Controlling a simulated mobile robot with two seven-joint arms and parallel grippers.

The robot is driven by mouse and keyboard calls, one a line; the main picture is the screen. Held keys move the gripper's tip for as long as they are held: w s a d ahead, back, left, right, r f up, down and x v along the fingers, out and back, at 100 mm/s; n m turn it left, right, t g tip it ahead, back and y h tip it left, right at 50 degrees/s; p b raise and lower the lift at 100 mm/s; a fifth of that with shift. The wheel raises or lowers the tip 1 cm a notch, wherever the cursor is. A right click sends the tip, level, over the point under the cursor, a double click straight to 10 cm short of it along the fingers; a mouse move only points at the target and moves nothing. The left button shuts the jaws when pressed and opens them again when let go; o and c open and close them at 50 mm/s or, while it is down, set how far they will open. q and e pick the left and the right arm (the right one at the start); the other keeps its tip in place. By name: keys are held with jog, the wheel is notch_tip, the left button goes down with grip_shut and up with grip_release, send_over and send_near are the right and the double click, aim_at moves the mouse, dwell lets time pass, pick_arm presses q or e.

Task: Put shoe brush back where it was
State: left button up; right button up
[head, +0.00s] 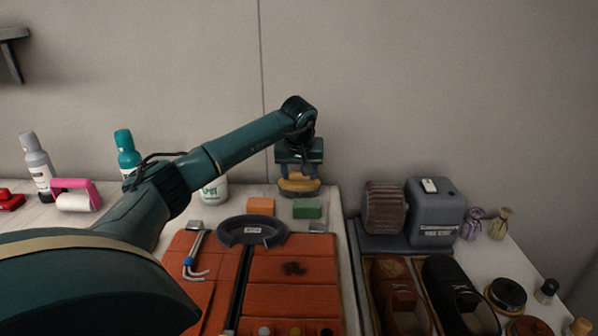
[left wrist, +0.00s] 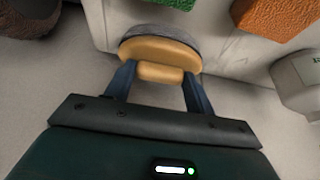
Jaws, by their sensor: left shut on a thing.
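The shoe brush (head: 299,186) has a tan wooden body and a grey bristle side. My left gripper (head: 299,172) points down and is shut on it at the back edge of the table. In the left wrist view the brush (left wrist: 160,50) sits between the two blue fingers of the left gripper (left wrist: 157,82), held by its raised wooden grip. The bristles are mostly hidden under the wood, and I cannot tell whether they touch the table. My right gripper is not in view.
An orange block (head: 261,206) and a green block (head: 307,208) lie just in front of the brush. A white tub (head: 214,190) stands left of it. A grey polishing machine (head: 435,212) stands to the right, with shoes (head: 455,290) in front.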

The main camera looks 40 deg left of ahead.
pick_arm(q)
jog(key=shift+f, duration=0.1)
jog(key=o, duration=1)
jog(key=shift+c, duration=0.2)
jog(key=v, duration=1.2)
jog(key=shift+p, duration=0.3)
jog(key=shift+d, duration=0.1)
